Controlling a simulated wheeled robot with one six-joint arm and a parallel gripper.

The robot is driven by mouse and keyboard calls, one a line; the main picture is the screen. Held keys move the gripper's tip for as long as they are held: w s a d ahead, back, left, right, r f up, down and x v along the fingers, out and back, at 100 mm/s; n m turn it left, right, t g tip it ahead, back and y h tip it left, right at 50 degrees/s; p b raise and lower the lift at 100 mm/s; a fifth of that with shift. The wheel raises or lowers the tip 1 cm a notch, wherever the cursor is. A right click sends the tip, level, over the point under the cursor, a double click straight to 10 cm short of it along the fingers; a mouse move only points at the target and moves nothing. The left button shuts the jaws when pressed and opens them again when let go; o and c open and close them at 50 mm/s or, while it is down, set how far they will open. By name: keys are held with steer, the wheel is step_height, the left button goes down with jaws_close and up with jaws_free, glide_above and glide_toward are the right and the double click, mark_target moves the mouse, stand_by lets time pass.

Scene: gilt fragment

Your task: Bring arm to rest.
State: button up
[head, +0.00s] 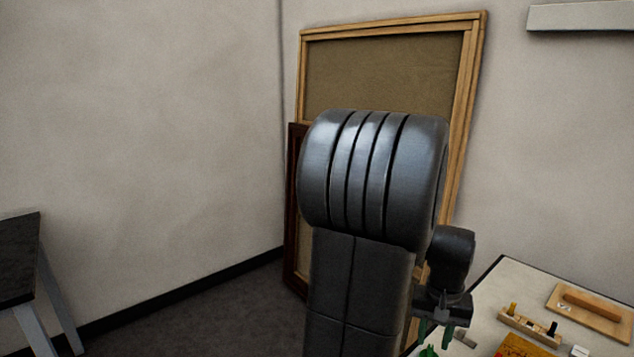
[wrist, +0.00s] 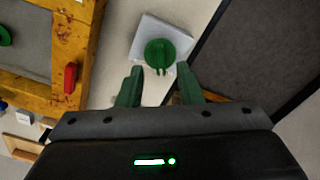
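My arm (head: 358,285) rises in the middle of the head view, its large dark joint in front of the frames by the wall. My gripper (head: 436,330) hangs low at the right of the arm, over the near left part of the worktable. In the wrist view my gripper (wrist: 159,75) has its two green fingers apart with nothing between them. A round green knob (wrist: 160,52) on a white block (wrist: 147,30) shows just beyond the fingertips; I cannot tell the distance.
The pale worktable (head: 500,282) holds a small wooden rack (head: 530,328) and a wooden float-like tool (head: 590,308). Large wooden frames (head: 478,60) lean on the wall behind my arm. A dark-topped trestle table (head: 18,255) stands at left. The floor between is clear.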

mark_target(431, 350)
step_height(431, 350, down, 3)
steer(key=shift+f, duration=0.15)
steer(key=n, duration=0.4)
steer(key=n+b, duration=0.1)
steer(key=n, duration=0.3)
steer(key=shift+n, duration=0.4)
steer(key=n+b, duration=0.1)
steer(key=n, duration=0.3)
steer(key=shift+n, duration=0.3)
steer(key=shift+n+b, duration=0.3)
steer(key=shift+n, duration=1.6)
steer(key=shift+r, duration=0.2)
